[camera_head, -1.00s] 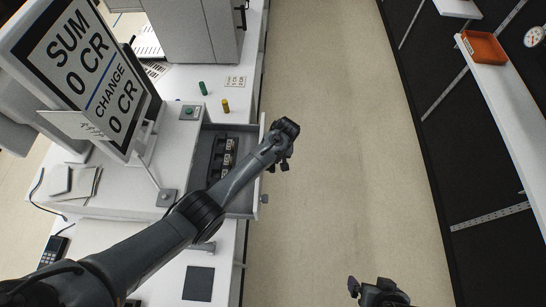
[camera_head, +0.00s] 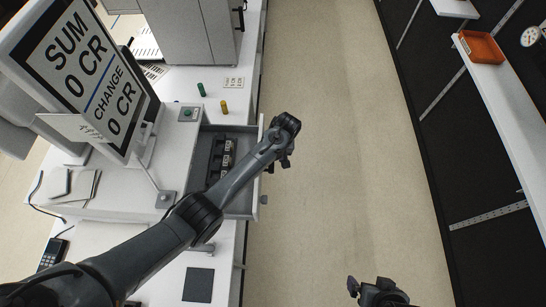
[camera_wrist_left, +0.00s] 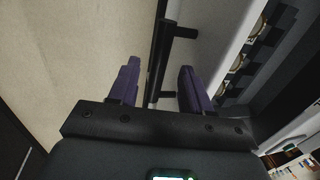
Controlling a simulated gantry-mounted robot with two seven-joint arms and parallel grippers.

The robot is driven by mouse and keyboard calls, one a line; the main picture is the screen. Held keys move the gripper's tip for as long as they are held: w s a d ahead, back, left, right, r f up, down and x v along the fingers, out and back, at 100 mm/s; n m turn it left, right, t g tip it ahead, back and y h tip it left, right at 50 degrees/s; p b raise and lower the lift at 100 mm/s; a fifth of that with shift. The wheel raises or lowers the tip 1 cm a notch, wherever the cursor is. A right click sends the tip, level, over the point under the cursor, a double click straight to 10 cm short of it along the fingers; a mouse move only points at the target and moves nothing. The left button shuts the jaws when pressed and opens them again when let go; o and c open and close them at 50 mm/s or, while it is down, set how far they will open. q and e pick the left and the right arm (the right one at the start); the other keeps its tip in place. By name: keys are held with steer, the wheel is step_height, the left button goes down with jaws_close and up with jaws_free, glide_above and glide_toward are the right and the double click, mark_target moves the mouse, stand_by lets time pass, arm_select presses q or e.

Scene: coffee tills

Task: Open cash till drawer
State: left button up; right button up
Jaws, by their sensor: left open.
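The white cash till's drawer (camera_head: 240,206) stands pulled out on its right side in the head view, with a dark tray (camera_head: 218,150) of coins inside. My left arm crosses over it. My left gripper (camera_head: 282,162) is just beyond the drawer's front, over the aisle. In the left wrist view, its two purple fingers (camera_wrist_left: 160,85) are apart. A dark bar handle (camera_wrist_left: 163,50) on the drawer front shows in the gap between them; contact cannot be told. My right gripper (camera_head: 368,285) is at the bottom edge of the head view, partly cut off, away from the till.
A display screen (camera_head: 82,70) stands on the till. A green cylinder (camera_head: 201,90) and a yellow one (camera_head: 224,107) stand on the counter behind. A shelf (camera_head: 498,98) with an orange tray (camera_head: 481,47) runs along the right. The aisle floor (camera_head: 340,130) is clear.

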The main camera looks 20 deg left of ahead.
arm_select(q)
step_height(320, 180, up, 8)
steer(key=d, duration=0.1)
steer(key=shift+w+d, duration=0.2)
steer(key=shift+w, duration=0.1)
arm_select(e)
steer(key=shift+d+f, duration=0.15)
steer(key=shift+f, duration=0.05)
arm_select(q)
steer(key=shift+f, duration=0.1)
